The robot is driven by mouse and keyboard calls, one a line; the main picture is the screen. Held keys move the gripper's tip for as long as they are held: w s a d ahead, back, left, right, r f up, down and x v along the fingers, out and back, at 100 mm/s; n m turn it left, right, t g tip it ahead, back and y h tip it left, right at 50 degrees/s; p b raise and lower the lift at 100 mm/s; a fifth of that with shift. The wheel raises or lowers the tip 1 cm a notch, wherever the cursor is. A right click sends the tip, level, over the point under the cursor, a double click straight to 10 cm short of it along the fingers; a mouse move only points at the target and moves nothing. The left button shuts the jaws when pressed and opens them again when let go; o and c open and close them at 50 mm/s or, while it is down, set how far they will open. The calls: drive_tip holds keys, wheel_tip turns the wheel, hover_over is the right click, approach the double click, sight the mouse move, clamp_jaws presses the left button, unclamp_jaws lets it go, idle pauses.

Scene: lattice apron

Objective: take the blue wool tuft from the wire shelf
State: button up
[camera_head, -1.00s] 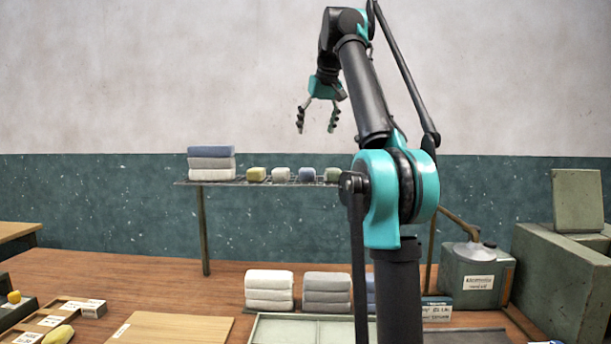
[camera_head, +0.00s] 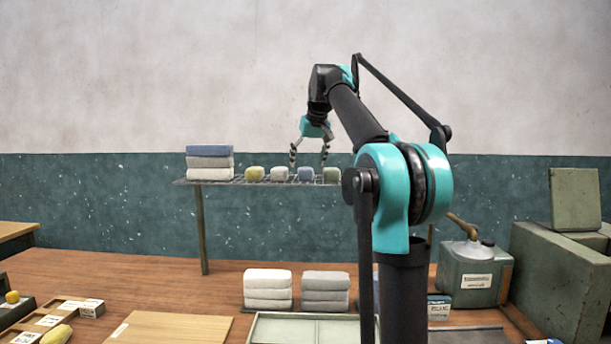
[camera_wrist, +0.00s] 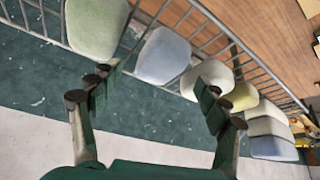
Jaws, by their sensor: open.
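The blue wool tuft (camera_head: 305,174) sits on the wire shelf (camera_head: 239,182), between a white tuft (camera_head: 279,174) and a green tuft (camera_head: 331,175). My gripper (camera_head: 308,160) is open and empty, pointing down just above the blue tuft. In the wrist view the blue tuft (camera_wrist: 163,55) lies ahead of the gap between the open fingers (camera_wrist: 160,90). The green tuft (camera_wrist: 97,27) is beyond the left finger and the white tuft (camera_wrist: 207,78) is partly behind the right finger. I see no finger clearly touching a tuft.
A yellow tuft (camera_head: 255,174) and a folded towel stack (camera_head: 210,163) stand further left on the shelf. More towel stacks (camera_head: 268,290), a pale tray (camera_head: 300,328) and a green canister (camera_head: 474,274) are below. The space above the shelf is clear.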

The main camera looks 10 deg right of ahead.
sight(306, 170)
drive_tip(key=x, duration=0.4)
drive_tip(key=shift+w+f, duration=0.1)
drive_tip(key=shift+f, duration=0.05)
drive_tip(key=c, duration=1)
